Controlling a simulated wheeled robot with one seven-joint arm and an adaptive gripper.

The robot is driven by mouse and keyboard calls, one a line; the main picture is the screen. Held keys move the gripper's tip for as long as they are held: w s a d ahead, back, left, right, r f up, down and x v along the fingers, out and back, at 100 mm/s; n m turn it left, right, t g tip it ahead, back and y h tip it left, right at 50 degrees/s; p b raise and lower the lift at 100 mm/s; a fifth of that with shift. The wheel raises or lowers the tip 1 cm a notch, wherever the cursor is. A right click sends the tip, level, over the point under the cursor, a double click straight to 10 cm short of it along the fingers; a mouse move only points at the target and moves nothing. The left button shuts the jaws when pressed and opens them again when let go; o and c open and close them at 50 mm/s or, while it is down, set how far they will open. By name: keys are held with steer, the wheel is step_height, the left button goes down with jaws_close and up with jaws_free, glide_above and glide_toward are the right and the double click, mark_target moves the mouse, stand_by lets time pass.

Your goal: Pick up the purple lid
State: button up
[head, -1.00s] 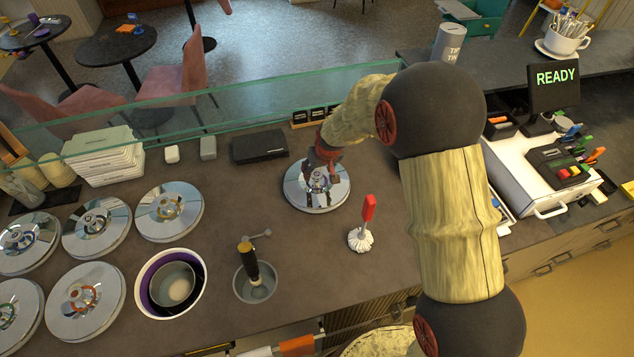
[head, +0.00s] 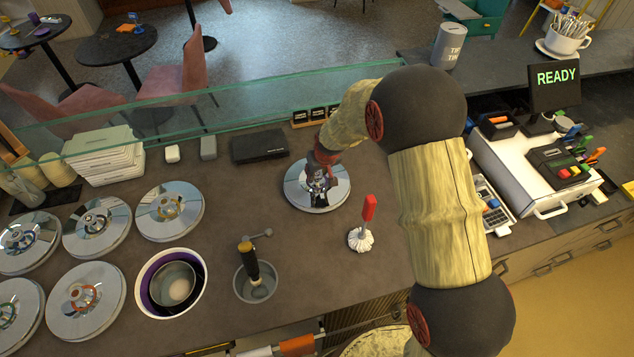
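A round silver lid (head: 333,202) lies flat on the dark counter, apart from the other lids. Its knob and any colour mark are largely hidden by my gripper, so I cannot tell if it is purple. My gripper (head: 319,187) reaches down over the lid's middle, its fingertips at the knob. The fingers are too small and dark here to tell whether they are closed on it. A well with a purple inner ring (head: 148,290) stands uncovered at the lower left, a metal bowl inside it.
Several silver lids with coloured rings cover the left side, including a red-ringed one (head: 110,306). A scoop stands in a metal cup (head: 241,286). A red-handled tool (head: 369,208) stands upright close right of the lid. A glass screen (head: 250,90) runs behind.

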jaws_close()
steer(key=shift+r, duration=0.1)
stand_by(0.3)
